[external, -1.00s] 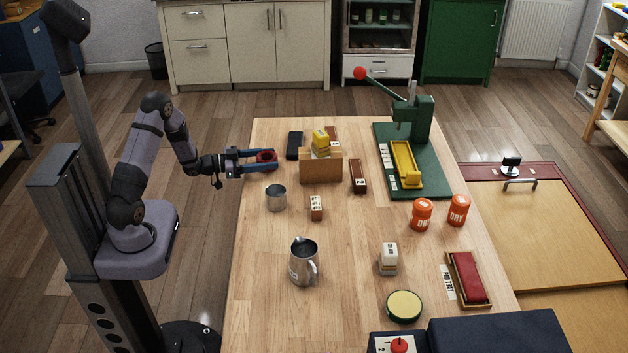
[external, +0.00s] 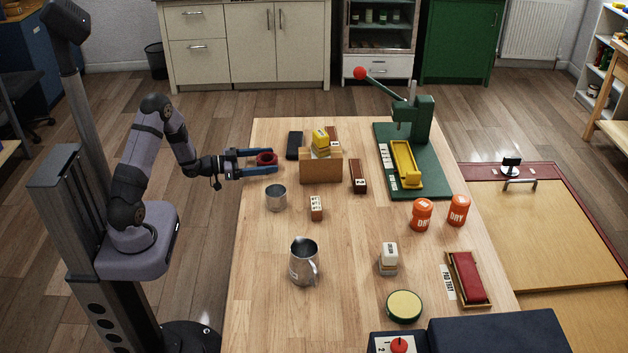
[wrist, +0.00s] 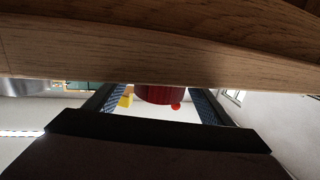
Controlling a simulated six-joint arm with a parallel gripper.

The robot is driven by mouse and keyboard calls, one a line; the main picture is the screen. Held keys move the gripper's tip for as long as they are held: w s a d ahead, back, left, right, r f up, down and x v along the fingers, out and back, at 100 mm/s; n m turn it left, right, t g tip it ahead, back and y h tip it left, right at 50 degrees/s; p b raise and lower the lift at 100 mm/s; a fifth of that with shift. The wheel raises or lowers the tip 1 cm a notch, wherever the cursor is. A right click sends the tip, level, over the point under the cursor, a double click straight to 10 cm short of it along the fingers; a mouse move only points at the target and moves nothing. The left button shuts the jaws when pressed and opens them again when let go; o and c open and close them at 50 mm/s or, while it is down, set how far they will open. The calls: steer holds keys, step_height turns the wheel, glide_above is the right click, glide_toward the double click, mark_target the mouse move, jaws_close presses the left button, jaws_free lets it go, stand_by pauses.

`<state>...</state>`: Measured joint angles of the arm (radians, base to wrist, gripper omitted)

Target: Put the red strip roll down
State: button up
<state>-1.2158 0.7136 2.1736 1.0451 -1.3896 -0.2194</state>
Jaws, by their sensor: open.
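The red strip roll (external: 266,158) sits at the left far part of the wooden table in the external view, on or very close to the tabletop. My gripper (external: 276,160) is open, with one blue finger on each side of the roll. In the wrist view the roll (wrist: 160,94) shows between the two fingers, with a small gap visible on each side. Its lower face is hidden, so the contact with the table cannot be seen directly.
A black block (external: 294,145) and a wooden holder with yellow pieces (external: 321,170) stand to the right of the roll. A metal cup (external: 276,198) stands just in front. A steel pitcher (external: 304,262) is nearer. The table's left edge is close under my gripper.

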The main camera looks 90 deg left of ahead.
steer(key=v, duration=0.5)
steer(key=shift+s+a+b, duration=0.2)
steer(key=shift+s+b, duration=0.1)
steer(key=shift+b, duration=0.05)
steer(key=shift+o, duration=0.4)
steer(key=shift+s+d+r, duration=0.1)
steer(key=shift+s+d, duration=0.1)
steer(key=shift+s, duration=0.5)
steer(key=r+p, duration=0.1)
steer(key=w+r+g+p, duration=0.1)
steer(key=p, duration=0.1)
steer(key=shift+d, duration=0.15)
steer(key=g+p, duration=0.1)
steer(key=r+p, duration=0.1)
steer(key=p, duration=0.1)
steer(key=shift+w+d+r+n+g, duration=0.1)
steer(key=shift+w+d+n+g, duration=0.05)
steer(key=shift+w+n+g, duration=0.2)
steer(key=shift+r+g+p, duration=0.1)
steer(key=shift+g+p, duration=0.45)
steer(key=shift+p, duration=0.1)
steer(key=shift+f, duration=0.25)
steer(key=shift+w+f, duration=0.1)
steer(key=shift+w, duration=0.05)
steer(key=shift+x, duration=3.35)
